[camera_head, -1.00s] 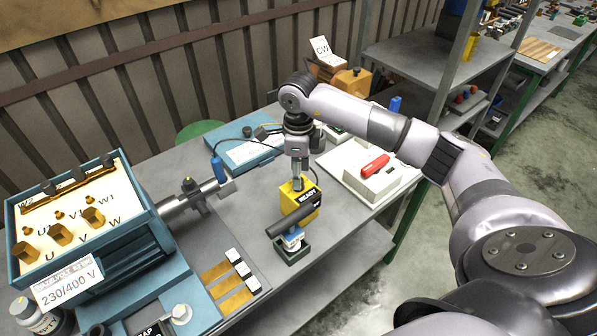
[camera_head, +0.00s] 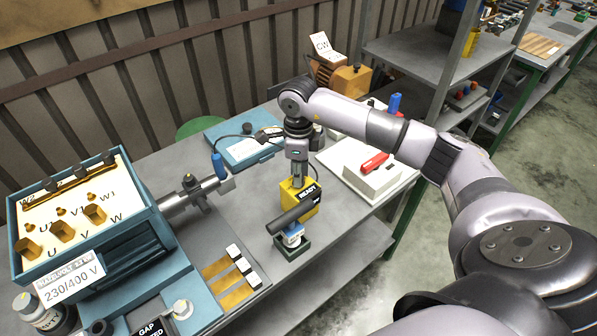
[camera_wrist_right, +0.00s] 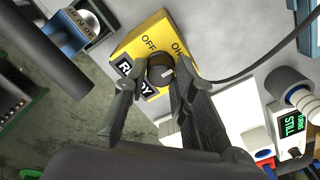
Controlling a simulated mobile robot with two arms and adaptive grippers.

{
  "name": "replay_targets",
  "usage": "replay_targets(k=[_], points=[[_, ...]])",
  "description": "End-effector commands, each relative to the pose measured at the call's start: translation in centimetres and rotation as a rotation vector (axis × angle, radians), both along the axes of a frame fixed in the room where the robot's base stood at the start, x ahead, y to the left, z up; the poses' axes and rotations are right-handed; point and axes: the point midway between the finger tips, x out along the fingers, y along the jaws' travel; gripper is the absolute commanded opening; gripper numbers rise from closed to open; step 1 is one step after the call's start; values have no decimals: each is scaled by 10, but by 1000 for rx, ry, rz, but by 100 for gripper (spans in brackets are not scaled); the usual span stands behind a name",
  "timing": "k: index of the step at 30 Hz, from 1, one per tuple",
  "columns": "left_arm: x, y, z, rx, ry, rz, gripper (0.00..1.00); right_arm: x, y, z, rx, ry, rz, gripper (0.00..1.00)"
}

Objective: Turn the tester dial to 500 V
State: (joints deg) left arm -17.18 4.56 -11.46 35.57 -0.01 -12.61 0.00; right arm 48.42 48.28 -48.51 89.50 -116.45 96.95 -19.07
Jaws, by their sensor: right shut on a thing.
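The tester is a yellow box (camera_head: 286,193) near the bench's front edge, with a black READY label on it. In the right wrist view its yellow top (camera_wrist_right: 133,45) shows the word OFF and part of another word starting with OH. A dark round dial (camera_wrist_right: 159,66) with a pale mark sits on this face. My right gripper (camera_head: 298,183) points down over the tester. Its fingers (camera_wrist_right: 156,80) are shut on the dial, one on each side. The fingers hide part of the face, and I see no 500 V marking. My left gripper is not in view.
A dark cylinder on a small stand (camera_head: 291,215) is close in front of the tester. A blue motor housing with a terminal board (camera_head: 118,208) stands at left. A white board with a red item (camera_head: 374,163) lies at right. Bare bench shows left of the tester.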

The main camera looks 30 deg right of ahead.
Motion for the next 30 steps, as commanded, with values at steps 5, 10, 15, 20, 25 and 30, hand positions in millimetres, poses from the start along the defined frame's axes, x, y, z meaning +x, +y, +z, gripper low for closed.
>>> replay_targets(k=[5, 10, 15, 20, 25, 30], points=[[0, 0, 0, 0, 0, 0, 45, 0, 0, 0, 0, -1, -1, 0], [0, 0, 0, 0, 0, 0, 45, 1, 0, 0, -1, -2, -4, 0], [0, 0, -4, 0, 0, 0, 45, 1, -1, 0, -1, -2, -39, 0], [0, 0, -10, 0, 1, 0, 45, 1, -1, -1, -2, -2, -122, 0], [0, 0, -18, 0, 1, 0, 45, 1, -1, -1, -1, -3, -245, 0], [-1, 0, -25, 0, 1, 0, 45, 0, 0, -1, -1, -2, -372, 0]])
